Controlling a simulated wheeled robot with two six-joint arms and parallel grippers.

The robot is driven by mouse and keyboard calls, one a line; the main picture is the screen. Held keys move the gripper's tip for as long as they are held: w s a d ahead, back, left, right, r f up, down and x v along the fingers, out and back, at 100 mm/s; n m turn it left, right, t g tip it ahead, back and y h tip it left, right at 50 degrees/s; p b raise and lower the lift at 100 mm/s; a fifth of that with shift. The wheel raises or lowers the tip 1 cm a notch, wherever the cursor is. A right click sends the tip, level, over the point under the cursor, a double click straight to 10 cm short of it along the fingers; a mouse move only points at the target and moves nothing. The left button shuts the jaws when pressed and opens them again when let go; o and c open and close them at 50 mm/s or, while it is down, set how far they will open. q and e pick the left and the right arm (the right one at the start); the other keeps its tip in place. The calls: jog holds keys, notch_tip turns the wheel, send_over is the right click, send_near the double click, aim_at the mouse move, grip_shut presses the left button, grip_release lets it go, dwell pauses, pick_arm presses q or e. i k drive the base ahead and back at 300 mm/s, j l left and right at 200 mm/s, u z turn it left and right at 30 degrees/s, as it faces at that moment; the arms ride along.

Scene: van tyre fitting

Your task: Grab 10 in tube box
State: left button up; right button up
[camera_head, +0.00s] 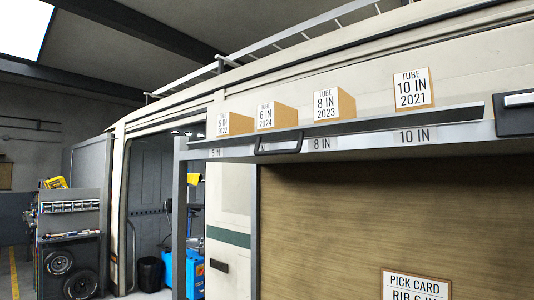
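The 10 in tube box (413,89) stands upright on the shelf, at the right end of the row. Its white front reads "TUBE 10 IN 2021" and has a thin brown edge. It sits above the "10 IN" shelf label (419,136).
The 8 in box (326,105), 6 in box (266,117) and 5 in box (223,124) stand to its left on the grey shelf (365,141). A pick card (415,285) is below.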

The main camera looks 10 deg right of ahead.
aim_at(414, 89)
jog(key=z, duration=1.55)
jog(key=k+j+z, duration=0.1)
jog(key=j+z, duration=0.15)
jog(key=k+j+z, duration=0.25)
jog(key=j, duration=0.25)
jog(key=j+z, duration=0.3)
jog(key=k+j, duration=0.05)
